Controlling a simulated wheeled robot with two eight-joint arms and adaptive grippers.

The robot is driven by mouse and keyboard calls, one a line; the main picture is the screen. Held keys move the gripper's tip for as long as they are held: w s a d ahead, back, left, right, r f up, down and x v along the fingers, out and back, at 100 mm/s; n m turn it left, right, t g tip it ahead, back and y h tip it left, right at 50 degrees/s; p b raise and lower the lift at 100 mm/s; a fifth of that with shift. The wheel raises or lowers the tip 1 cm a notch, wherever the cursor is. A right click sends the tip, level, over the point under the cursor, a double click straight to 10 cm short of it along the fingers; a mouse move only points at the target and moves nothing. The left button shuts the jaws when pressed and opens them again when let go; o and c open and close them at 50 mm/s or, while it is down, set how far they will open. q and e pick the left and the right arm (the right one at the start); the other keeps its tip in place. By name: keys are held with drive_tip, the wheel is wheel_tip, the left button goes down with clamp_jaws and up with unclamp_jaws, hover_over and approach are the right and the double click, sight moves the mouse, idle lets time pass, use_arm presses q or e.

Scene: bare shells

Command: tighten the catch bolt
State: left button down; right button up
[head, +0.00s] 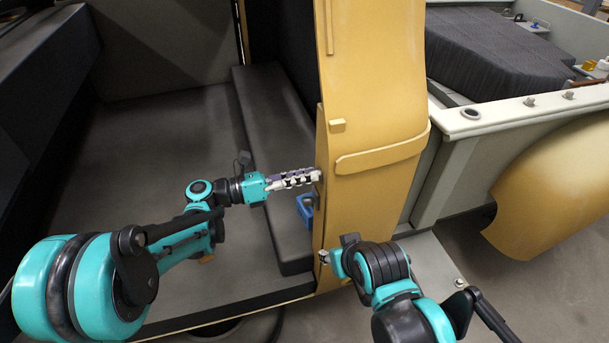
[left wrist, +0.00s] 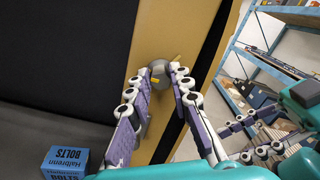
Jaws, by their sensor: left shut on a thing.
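The catch bolt (left wrist: 159,70), a grey round head with a small yellow mark, sits on the narrow edge of the yellow body panel (head: 372,90). My left gripper (head: 314,176) reaches this edge from the left. In the left wrist view its two fingers (left wrist: 160,76) are shut on the bolt head, one on each side. In the head view the fingers hide the bolt. My right gripper (head: 324,257) is lower, by the panel's lower part, largely hidden by its own wrist. In the left wrist view its fingers (left wrist: 238,142) stand apart with nothing between them.
A blue box marked BOLTS (left wrist: 65,161) stands on the dark ledge (head: 270,130) left of the panel; it partly shows in the head view (head: 305,209). A pale rail (head: 520,112) with a yellow fender (head: 560,190) lies right. The dark floor left is clear.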

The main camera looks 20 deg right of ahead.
use_arm(q)
drive_tip(key=m, duration=2.4)
drive_tip(key=shift+s+f+b, duration=0.25)
drive_tip(key=shift+s+b, duration=0.05)
drive_tip(key=shift+m, duration=0.3)
drive_tip(key=c, duration=1.4)
unclamp_jaws()
drive_tip(key=shift+o, duration=0.2)
drive_tip(key=shift+a, duration=0.15)
